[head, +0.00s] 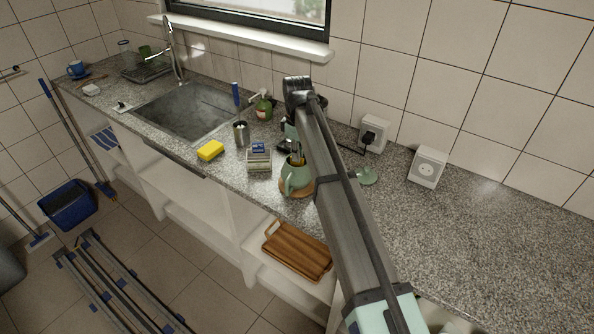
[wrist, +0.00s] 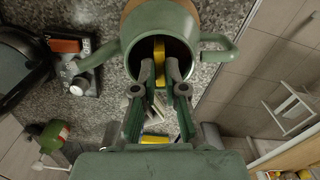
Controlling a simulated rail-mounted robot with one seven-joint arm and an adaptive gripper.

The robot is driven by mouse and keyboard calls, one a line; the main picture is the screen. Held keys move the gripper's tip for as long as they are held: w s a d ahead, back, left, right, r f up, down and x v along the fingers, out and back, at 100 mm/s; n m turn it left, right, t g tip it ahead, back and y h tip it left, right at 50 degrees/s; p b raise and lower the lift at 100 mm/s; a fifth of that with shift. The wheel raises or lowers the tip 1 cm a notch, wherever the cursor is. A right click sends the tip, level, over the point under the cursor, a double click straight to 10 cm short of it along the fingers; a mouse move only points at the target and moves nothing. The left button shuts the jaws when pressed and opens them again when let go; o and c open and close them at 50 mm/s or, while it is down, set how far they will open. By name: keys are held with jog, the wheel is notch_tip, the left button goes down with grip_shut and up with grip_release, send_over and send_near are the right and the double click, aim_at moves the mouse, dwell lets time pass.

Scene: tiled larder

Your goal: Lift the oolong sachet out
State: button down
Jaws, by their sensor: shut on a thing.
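A green mug-like pot (head: 291,178) stands on the counter on a round brown mat (head: 305,193). In the wrist view, the pot (wrist: 160,18) is open toward me, with an arm-like part on each side. My gripper (wrist: 162,68) is at its mouth, with the fingers close together. A narrow yellow piece (wrist: 159,48) shows at the fingertips, inside the pot's dark opening. It appears to be the oolong sachet, but no label is readable. The fingers hide most of it. In the head view, my arm partly covers the gripper.
A box with blue-topped packets (head: 258,160) stands left of the pot. A dark appliance stands behind (wrist: 22,65). The counter at right (head: 480,230) is clear.

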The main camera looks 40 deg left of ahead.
notch_tip(320, 180, up, 10)
jog(key=p, duration=0.4)
jog(key=shift+p, duration=0.35)
dwell(0.5)
jog(key=shift+f+b, duration=0.2)
jog(key=shift+b, duration=0.15)
